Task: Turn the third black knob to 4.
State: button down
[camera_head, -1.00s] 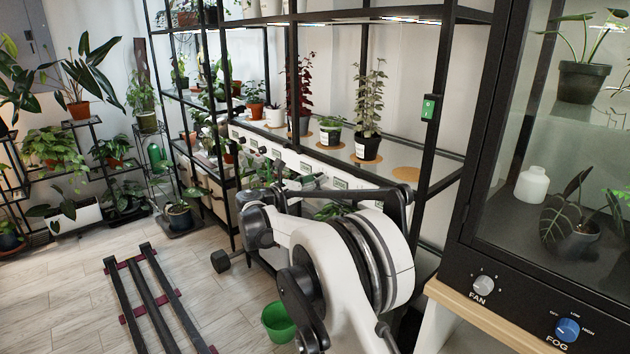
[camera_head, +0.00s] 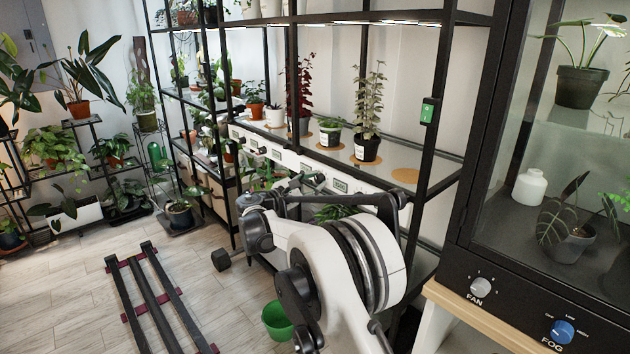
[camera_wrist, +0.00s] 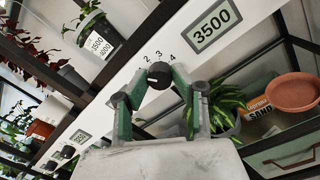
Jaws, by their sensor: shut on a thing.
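In the wrist view, a round black knob (camera_wrist: 160,72) sits on a white strip, with printed numbers curving over it; 2, 3 and 4 are readable. A pale mark shows on the knob's lower left, but its exact setting is unclear. My gripper (camera_wrist: 158,83) is shut on this knob, its green-grey fingers on either side. A framed label reading 3500 (camera_wrist: 212,26) is right of the knob. In the head view, the white strip (camera_head: 372,196) runs along the shelf; my arm partly covers it, and the gripped knob cannot be clearly made out.
Potted plants stand on the shelf above the strip, including a tall one in a black pot (camera_head: 366,149). In the wrist view, a leafy plant (camera_wrist: 226,104) and a terracotta dish (camera_wrist: 293,92) are below it. A glass cabinet (camera_head: 520,200) stands at right. A green bucket (camera_head: 277,321) is on the floor.

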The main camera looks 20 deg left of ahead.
jog(key=m, duration=0.5)
jog(key=shift+m, duration=0.4)
jog(key=m+h+p, duration=0.1)
jog(key=m, duration=0.5)
jog(key=shift+m, duration=0.3)
jog(key=m, duration=0.5)
jog(key=shift+a+m+g, duration=0.1)
jog(key=shift+m+g, duration=0.2)
jog(key=m, duration=0.5)
jog(key=shift+m+p, duration=0.3)
jog(key=shift+p, duration=0.05)
jog(key=c, duration=1.4)
grip_release()
jog(key=shift+c, duration=0.2)
jog(key=v, duration=1.2)
jog(key=shift+a, duration=0.15)
